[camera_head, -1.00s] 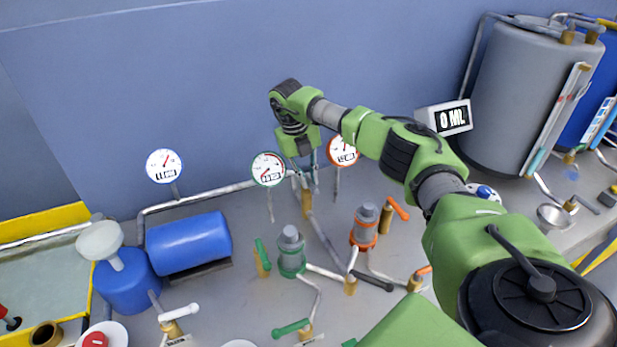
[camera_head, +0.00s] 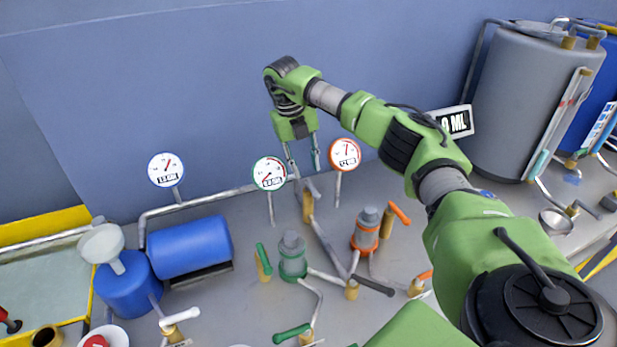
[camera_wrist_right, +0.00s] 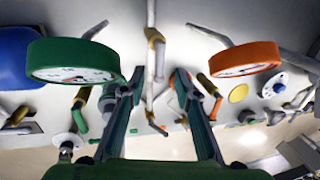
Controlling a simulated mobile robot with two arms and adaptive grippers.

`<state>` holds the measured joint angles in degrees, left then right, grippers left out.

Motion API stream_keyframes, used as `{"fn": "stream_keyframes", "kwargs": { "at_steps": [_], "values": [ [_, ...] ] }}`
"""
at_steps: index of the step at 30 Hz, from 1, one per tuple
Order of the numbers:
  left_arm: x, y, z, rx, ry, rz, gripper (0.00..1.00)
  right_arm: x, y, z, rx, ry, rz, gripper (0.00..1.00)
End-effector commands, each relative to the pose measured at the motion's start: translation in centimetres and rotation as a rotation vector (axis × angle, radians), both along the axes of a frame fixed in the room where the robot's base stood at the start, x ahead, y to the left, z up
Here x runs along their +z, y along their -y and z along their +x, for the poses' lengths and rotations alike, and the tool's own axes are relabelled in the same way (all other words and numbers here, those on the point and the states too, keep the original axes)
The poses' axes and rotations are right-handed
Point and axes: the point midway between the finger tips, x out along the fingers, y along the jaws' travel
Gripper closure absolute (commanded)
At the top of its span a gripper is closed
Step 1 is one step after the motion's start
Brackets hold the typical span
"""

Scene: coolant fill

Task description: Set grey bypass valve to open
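My right gripper (camera_head: 303,160) points down between the green-rimmed gauge (camera_head: 270,173) and the orange-rimmed gauge (camera_head: 345,154). Its two fingers are apart with nothing between them; in the right wrist view the open gripper (camera_wrist_right: 156,85) shows a clear gap. Below it stands a brass valve body (camera_head: 307,206) with a short grey handle at its top; in the wrist view this brass valve (camera_wrist_right: 154,37) lies beyond the fingers. A second brass valve (camera_head: 352,289) with a dark grey handle (camera_head: 375,286) sits nearer. I cannot tell which is the bypass valve. The left gripper is out of view.
A green pump (camera_head: 292,258) and an orange pump (camera_head: 365,232) stand among pipes and coloured valve handles. A blue tank (camera_head: 190,246) lies at left. A large grey tank (camera_head: 530,105) stands at right. The gauges stand close on either side of my gripper.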

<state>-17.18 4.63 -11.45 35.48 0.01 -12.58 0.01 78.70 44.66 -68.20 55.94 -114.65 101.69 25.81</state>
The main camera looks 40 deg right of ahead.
Motion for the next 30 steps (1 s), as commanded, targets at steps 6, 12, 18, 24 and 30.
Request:
{"fn": "stream_keyframes", "kwargs": {
  "at_steps": [6,12,18,24,30],
  "values": [
    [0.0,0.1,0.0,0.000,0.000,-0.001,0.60,4.1,-0.8,0.3,0.001,0.003,0.000,0.70],
    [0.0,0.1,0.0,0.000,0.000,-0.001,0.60,5.7,-1.1,0.4,0.000,0.002,-0.001,0.70],
    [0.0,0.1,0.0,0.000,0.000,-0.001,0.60,5.8,-1.1,0.4,0.000,0.001,0.000,0.70],
    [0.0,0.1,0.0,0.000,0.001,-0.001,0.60,5.8,-1.1,0.4,0.000,0.001,0.000,0.70],
    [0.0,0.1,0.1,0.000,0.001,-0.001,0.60,5.8,-1.1,0.4,0.000,0.001,0.000,0.70]
  ]
}}
